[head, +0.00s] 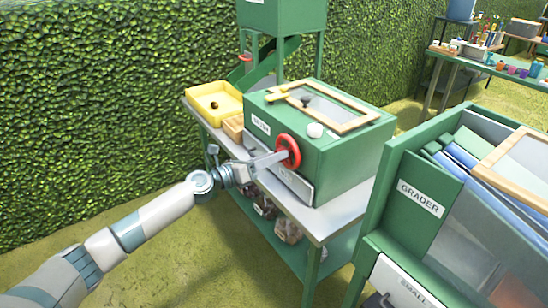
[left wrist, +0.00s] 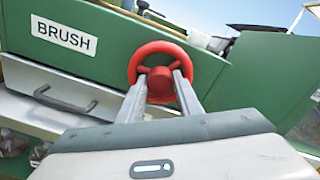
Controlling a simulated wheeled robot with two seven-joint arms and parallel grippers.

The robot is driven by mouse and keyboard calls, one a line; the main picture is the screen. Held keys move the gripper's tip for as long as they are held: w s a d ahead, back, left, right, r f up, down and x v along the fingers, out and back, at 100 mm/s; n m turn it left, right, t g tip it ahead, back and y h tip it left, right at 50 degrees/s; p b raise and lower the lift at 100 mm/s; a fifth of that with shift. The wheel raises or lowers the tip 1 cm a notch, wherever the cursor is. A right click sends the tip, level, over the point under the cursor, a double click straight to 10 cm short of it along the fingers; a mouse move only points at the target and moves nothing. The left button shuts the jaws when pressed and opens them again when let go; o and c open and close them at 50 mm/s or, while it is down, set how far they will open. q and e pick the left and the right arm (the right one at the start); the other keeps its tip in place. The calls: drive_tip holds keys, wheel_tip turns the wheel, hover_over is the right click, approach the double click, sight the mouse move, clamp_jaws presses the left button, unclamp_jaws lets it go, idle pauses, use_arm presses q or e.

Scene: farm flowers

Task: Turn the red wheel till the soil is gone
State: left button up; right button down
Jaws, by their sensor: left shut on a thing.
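The red wheel (head: 288,151) is on the front of a green box (head: 345,155) that stands on a grey-topped table. It also shows in the left wrist view (left wrist: 160,49), beside a white "BRUSH" label (left wrist: 64,35). My left gripper (head: 277,157) reaches the wheel from the left. In the left wrist view its two fingers (left wrist: 162,88) are shut on the wheel's red hub, inside the rim. A dark lump (head: 305,101) lies on top of the box; I cannot tell whether it is soil. My right gripper is not in view.
A yellow tray (head: 214,116) holding a small brown thing sits at the table's left end. A drawer with a handle (left wrist: 68,98) is below the label. A green "GRADER" machine (head: 420,198) stands close at the right. A hedge (head: 90,110) runs behind.

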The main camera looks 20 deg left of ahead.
use_arm(q)
drive_tip(key=shift+f, duration=0.15)
drive_tip(key=o, duration=1)
drive_tip(key=shift+o, duration=0.2)
drive_tip(key=shift+s, duration=0.1)
drive_tip(key=b+v, duration=0.4)
drive_tip(key=v, duration=1.3)
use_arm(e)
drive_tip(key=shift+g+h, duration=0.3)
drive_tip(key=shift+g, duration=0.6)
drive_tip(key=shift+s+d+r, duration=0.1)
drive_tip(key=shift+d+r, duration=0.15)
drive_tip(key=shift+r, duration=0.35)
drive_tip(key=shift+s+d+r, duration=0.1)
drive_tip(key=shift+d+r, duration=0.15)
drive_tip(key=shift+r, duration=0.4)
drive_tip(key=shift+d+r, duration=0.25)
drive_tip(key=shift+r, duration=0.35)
use_arm(q)
drive_tip(key=shift+s+a, duration=0.1)
drive_tip(key=shift+a, duration=0.05)
